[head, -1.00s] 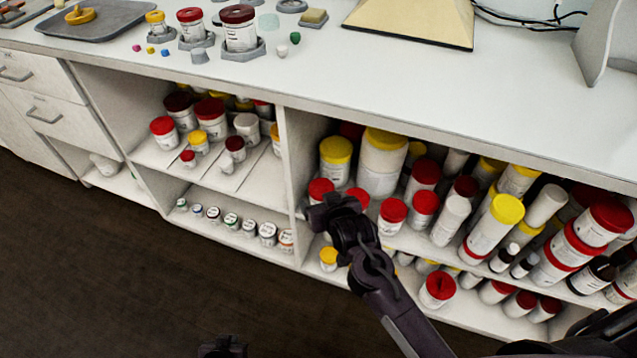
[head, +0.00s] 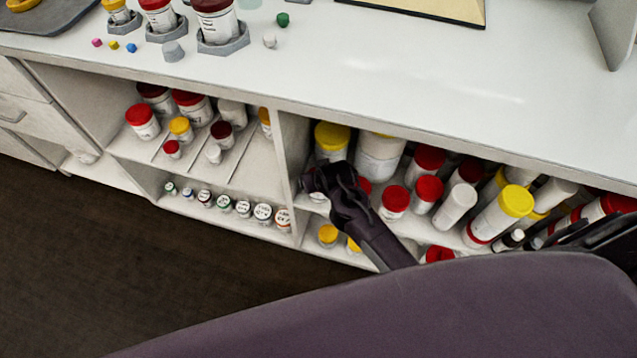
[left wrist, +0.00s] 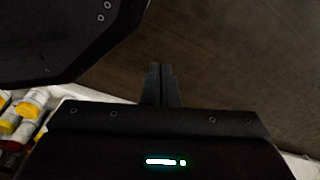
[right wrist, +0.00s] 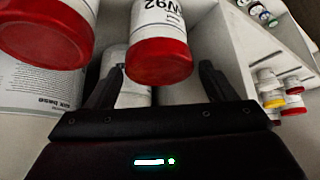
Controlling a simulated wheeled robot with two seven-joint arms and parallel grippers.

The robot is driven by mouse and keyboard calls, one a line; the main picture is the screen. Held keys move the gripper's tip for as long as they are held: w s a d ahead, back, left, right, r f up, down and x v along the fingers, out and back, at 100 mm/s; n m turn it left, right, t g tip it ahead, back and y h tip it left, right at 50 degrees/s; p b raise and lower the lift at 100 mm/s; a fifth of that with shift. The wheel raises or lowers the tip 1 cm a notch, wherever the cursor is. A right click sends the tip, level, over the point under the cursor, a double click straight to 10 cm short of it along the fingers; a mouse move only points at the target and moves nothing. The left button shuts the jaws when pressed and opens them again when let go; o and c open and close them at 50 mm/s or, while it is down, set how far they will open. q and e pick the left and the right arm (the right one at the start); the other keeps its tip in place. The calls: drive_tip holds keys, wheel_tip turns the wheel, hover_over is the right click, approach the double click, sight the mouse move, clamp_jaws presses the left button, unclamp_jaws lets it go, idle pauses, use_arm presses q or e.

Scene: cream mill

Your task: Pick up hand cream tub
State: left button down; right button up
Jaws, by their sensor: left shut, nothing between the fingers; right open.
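Several white tubs with red or yellow lids stand in the shelves; I cannot tell for certain which is the hand cream tub. In the right wrist view, a white tub with a red lid, marked "W92" (right wrist: 160,58), is beyond and between the fingers of my right gripper (right wrist: 158,84), which is open and empty. In the head view, my right gripper (head: 312,181) is at the front of the right shelf opening, by the divider, covering part of the tubs behind it. My left gripper (left wrist: 161,85) is shut and empty over the dark floor; the head view does not show it.
A yellow-lidded tub (head: 331,140) and crowded tubs stand in the right opening. The divider (head: 290,165) is close to the right gripper. A larger red-lidded tub (right wrist: 45,30) is beside it in the right wrist view. The counter (head: 400,75) overhangs the shelves.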

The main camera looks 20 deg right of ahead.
drive_tip(key=b+x, duration=0.1)
drive_tip(key=x, duration=0.3)
drive_tip(key=shift+f, duration=0.1)
use_arm(q)
drive_tip(key=shift+w+d+r, duration=0.1)
drive_tip(key=shift+w+r, duration=0.15)
drive_tip(key=shift+w, duration=0.3)
drive_tip(key=shift+w+d+r, duration=0.1)
drive_tip(key=shift+w+r, duration=0.1)
drive_tip(key=shift+w, duration=0.3)
use_arm(e)
drive_tip(key=c, duration=0.9)
